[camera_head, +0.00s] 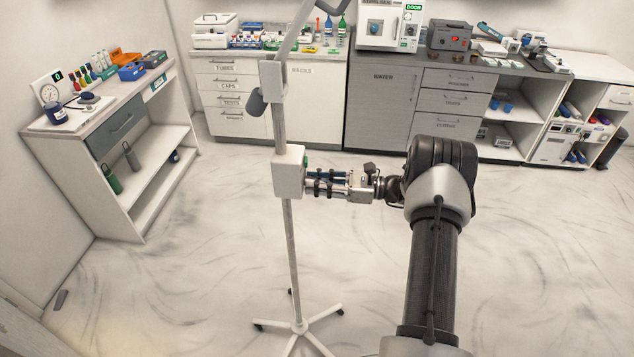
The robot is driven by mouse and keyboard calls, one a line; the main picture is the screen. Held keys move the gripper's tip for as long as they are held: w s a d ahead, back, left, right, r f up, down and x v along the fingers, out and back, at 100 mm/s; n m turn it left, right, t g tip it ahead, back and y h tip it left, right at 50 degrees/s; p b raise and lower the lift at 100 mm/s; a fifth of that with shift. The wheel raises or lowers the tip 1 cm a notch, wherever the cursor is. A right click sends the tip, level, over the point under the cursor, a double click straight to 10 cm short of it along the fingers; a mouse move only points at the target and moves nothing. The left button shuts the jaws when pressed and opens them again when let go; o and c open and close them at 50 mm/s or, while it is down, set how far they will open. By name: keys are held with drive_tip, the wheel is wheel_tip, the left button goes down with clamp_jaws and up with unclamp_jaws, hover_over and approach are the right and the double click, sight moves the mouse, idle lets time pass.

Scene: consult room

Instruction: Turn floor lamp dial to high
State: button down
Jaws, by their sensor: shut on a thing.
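The floor lamp's grey pole (294,245) stands upright on a white star-shaped base with casters (299,326). A white control box (288,172) is mounted midway up the pole. My gripper (308,183) reaches from the right, level with the box, its fingertips at the box's right side. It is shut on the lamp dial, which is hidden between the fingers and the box. A bit of green shows on the box's right edge, just above the fingers. The dial's setting cannot be read from here. The lamp's upper arm (297,30) leaves the top of the picture.
A side table (112,118) with a gauge and bottles stands at the left. Cabinets with labelled drawers (228,97) and a counter with devices (440,66) line the back wall. An open shelf unit (575,125) is at the right. The marbled floor around the lamp base is clear.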

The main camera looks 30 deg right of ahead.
drive_tip(key=c, duration=1.4)
unclamp_jaws()
drive_tip(key=v, duration=1.2)
drive_tip(key=shift+a, duration=0.1)
